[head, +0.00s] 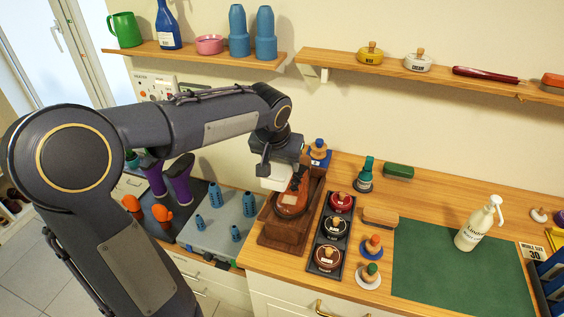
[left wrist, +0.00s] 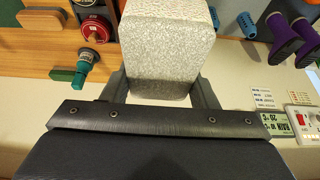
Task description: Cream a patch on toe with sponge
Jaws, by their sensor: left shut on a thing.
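A brown leather shoe (head: 291,201) sits on a dark wooden stand (head: 278,238) on the counter, its rounded toe end facing the front. My left gripper (head: 278,170) is over the rear part of the shoe, shut on a pale speckled sponge. The sponge (left wrist: 168,48) fills the space between the fingers in the left wrist view; in the head view its white side (head: 276,180) shows just above the shoe. I cannot tell whether it touches the leather. Any patch on the toe is too small to make out. My right gripper is not in view.
Right of the stand, a dark tray (head: 318,268) holds red, black and brown polish tins. Brushes and daubers stand beside it. A green mat (head: 450,275) bears a white pump bottle (head: 478,224). Purple boots (head: 178,180) stand left. Shelves (head: 440,78) run above.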

